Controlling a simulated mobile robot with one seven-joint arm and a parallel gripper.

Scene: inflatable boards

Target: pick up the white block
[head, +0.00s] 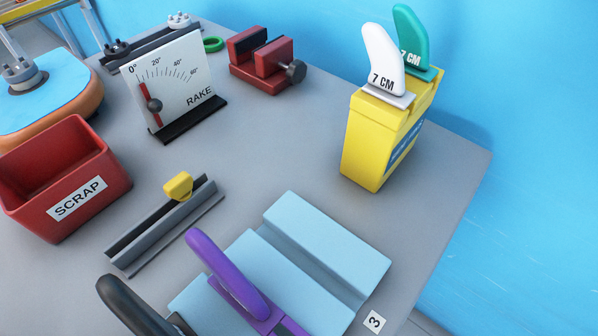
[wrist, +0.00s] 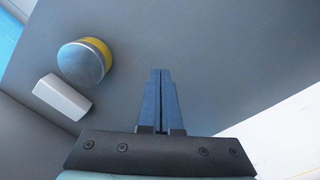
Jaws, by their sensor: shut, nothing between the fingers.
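A small pale white block (wrist: 62,97) lies on a grey surface in the wrist view, left of my gripper (wrist: 160,72). My gripper's two blue fingers are shut together with nothing between them. The fingertips are apart from the block, which lies well to the left of them in the picture. I cannot make out this block or my gripper in the head view.
A round blue-grey and yellow object (wrist: 84,62) lies beside the block. The head view shows a red scrap bin (head: 65,180), a rake gauge (head: 170,85), a red vise (head: 262,60), a yellow fin stand (head: 375,145), a purple fin (head: 225,272) and pale blue blocks (head: 330,240).

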